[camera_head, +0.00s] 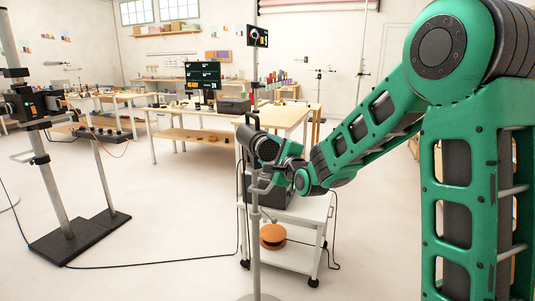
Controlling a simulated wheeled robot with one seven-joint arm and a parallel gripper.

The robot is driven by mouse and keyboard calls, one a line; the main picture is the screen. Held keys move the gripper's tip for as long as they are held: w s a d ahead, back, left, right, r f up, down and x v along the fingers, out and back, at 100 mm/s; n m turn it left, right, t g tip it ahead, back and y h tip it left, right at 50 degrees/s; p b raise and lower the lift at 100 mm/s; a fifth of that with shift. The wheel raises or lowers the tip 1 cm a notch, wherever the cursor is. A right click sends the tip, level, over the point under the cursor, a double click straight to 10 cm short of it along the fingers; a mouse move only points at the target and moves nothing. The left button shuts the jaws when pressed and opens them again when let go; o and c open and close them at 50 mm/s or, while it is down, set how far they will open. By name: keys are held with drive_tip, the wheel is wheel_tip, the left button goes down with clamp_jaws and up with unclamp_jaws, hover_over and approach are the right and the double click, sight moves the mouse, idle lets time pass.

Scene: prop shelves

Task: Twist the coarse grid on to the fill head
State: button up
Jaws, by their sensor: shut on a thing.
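The fill head (249,137) looks like a dark, short cylinder on top of a pale upright stand in the middle of the view. My green arm reaches in from the right, and my gripper (279,157) is right at the front of this head. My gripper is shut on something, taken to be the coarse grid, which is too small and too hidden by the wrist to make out. I cannot tell whether the grid touches the head or how it is turned.
A white wheeled cart (305,209) stands behind the stand, with an orange-brown round item (272,236) on its lower shelf. Workbenches (200,136) stand farther back. Another stand with a black base (75,237) is at left. Cables cross the otherwise open floor.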

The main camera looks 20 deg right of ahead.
drive_tip(key=shift+a+m, duration=0.1)
drive_tip(key=shift+m, duration=0.2)
drive_tip(key=shift+w+r+m, duration=0.1)
drive_tip(key=shift+m, duration=1.4)
drive_tip(key=o, duration=1.2)
drive_tip(key=s, duration=0.3)
drive_tip(key=s+d, duration=0.1)
drive_tip(key=s, duration=0.6)
drive_tip(key=shift+s+d, duration=0.25)
drive_tip(key=shift+d, duration=0.1)
